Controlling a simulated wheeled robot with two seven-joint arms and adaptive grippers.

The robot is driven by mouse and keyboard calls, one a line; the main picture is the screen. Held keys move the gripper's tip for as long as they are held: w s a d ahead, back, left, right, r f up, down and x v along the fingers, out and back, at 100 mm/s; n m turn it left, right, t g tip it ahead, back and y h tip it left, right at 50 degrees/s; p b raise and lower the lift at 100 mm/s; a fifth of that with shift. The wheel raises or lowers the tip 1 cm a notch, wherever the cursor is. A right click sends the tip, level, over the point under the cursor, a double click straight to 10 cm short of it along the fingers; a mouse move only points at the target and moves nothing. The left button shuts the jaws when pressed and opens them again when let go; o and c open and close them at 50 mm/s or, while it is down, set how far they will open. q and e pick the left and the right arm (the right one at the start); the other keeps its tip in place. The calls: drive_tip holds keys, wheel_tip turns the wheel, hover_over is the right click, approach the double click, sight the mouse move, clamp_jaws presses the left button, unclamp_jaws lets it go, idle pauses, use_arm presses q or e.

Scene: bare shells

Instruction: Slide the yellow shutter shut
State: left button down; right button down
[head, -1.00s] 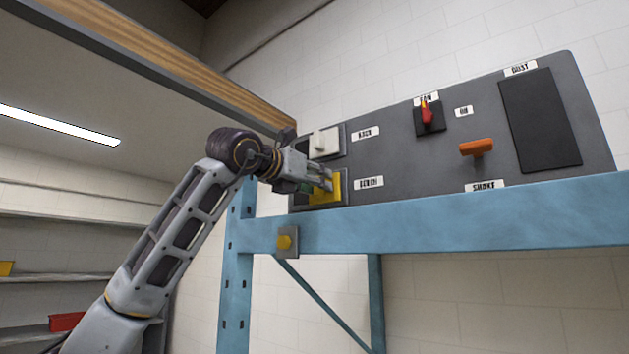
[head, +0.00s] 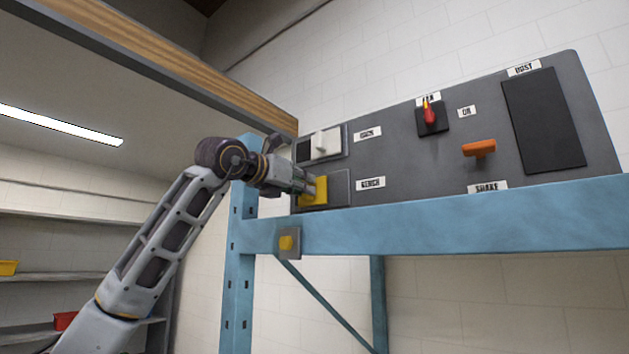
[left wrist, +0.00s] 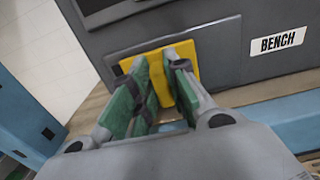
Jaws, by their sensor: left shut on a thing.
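The yellow shutter (head: 313,193) sits in a grey frame at the lower left of the dark panel (head: 395,150), beside the BENCH label (head: 370,183). It covers the left part of that frame, and bare grey plate shows to its right. My left gripper (head: 311,187) is at the shutter. My right gripper is not in view.
A white shutter (head: 325,142) sits just above. A red switch (head: 431,112), an orange handle (head: 479,148) and a black plate (head: 542,120) are farther right. A blue beam (head: 450,220) runs below the panel. A wooden beam (head: 180,66) is overhead.

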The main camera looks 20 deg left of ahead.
use_arm(q)
drive_tip(key=shift+w+a, duration=0.2)
drive_tip(key=shift+a, duration=0.35)
drive_tip(key=shift+w+a, duration=0.2)
drive_tip(key=shift+a, duration=0.35)
drive_tip(key=shift+s+d+r, duration=0.1)
drive_tip(key=shift+s+r, duration=0.05)
drive_tip(key=c, duration=1.4)
unclamp_jaws()
drive_tip(key=shift+a, duration=0.2)
drive_tip(key=shift+d, duration=0.15)
drive_tip(key=v, duration=1.2)
